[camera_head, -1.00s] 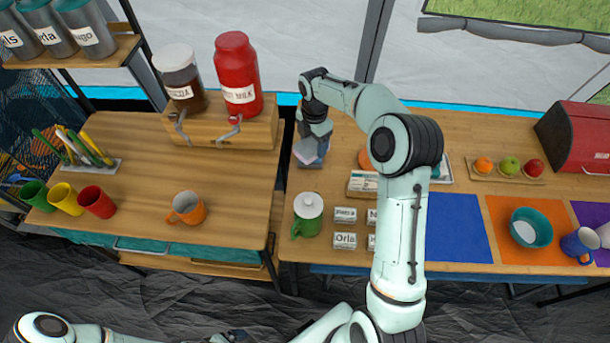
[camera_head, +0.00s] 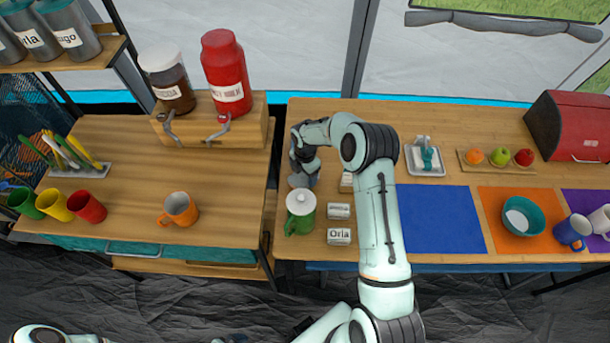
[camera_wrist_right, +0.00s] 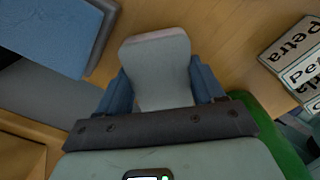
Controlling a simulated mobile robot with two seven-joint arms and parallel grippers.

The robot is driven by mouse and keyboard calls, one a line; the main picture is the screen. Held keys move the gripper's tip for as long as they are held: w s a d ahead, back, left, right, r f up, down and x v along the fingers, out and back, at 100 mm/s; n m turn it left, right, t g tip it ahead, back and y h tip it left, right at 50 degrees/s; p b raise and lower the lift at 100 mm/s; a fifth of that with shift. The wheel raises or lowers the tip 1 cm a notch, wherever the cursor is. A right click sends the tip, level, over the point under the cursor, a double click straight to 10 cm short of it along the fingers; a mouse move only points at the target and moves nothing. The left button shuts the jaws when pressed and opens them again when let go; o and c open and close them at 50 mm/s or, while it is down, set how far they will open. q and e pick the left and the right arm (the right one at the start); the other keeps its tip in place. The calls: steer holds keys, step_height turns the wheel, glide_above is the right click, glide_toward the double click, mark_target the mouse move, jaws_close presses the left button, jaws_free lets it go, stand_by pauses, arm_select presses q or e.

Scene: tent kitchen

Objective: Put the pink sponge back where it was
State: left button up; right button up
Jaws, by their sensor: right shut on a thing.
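The pink sponge (camera_wrist_right: 157,68) is between the blue fingers of my right gripper (camera_wrist_right: 160,88) in the right wrist view. It shows a grey face with a pink strip along its far edge. In the head view my right gripper (camera_head: 304,172) is low over the left end of the right-hand table (camera_head: 440,112), behind the green mug with a white lid (camera_head: 300,214). The sponge is mostly hidden there by the gripper. I cannot tell whether it touches the table. My left gripper is not clearly in view.
A blue block-like thing (camera_wrist_right: 60,35) is left of the sponge in the wrist view. Name-labelled blocks (camera_head: 340,236) stand near the green mug. The wooden dispenser stand (camera_head: 258,125) is to the left. A tray (camera_head: 425,160) and blue mat (camera_head: 440,220) lie right of my arm.

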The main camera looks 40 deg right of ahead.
steer(key=shift+f, duration=0.45)
steer(key=shift+f, duration=0.2)
steer(key=o, duration=0.9)
steer(key=shift+o, duration=0.2)
steer(key=shift+r, duration=0.1)
step_height(320, 180, up, 12)
steer(key=shift+s, duration=0.1)
